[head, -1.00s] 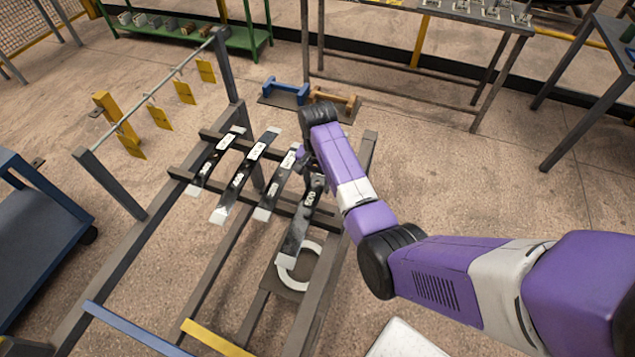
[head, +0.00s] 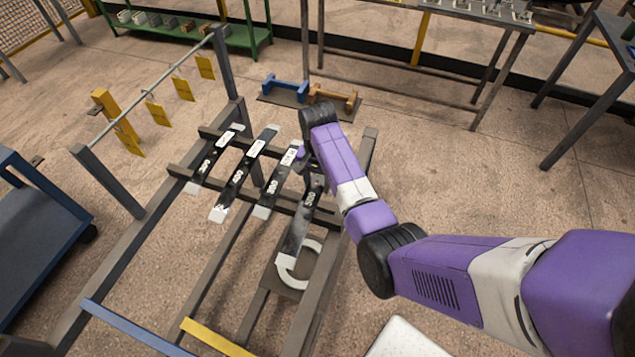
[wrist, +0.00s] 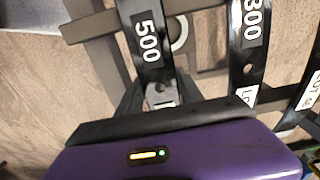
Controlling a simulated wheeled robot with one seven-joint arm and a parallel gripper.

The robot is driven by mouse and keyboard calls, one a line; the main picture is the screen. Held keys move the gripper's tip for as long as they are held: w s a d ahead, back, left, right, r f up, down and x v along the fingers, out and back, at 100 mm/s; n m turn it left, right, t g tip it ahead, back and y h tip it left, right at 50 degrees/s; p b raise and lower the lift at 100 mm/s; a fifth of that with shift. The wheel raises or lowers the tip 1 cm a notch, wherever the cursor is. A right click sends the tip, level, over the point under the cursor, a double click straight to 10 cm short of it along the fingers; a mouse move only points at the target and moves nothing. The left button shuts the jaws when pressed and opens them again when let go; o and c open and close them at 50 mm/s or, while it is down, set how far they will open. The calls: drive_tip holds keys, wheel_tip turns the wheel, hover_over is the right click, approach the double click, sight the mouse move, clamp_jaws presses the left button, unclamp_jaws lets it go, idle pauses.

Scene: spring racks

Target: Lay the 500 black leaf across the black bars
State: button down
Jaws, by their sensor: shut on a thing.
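The 500 black leaf (head: 297,231) is a long dark strip with a white 500 label. It is the rightmost of the row, lying lengthwise over the front black bar (head: 328,221). My gripper (head: 314,177) is shut on its far end. In the wrist view the leaf (wrist: 146,45) runs between my fingers (wrist: 160,92), its label readable. The rear black bar (head: 212,134) is partly hidden by the leaves and my arm. I cannot tell whether the held leaf touches the bars.
The 300 leaf (head: 272,190) lies close on the left, with two more leaves (head: 238,178) (head: 213,163) beyond, across the bars. A pale ring (head: 288,277) sits below the 500 leaf's near end. A rail with yellow tags (head: 158,113) stands at left; a blue cart (head: 35,235) is farther left.

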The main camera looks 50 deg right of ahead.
drive_tip(key=shift+w+f, duration=0.1)
drive_tip(key=c, duration=0.7)
unclamp_jaws()
drive_tip(key=shift+f, duration=0.15)
wheel_tip(320, 180, up, 8)
drive_tip(key=shift+r+b, duration=0.1)
drive_tip(key=shift+b, duration=0.3)
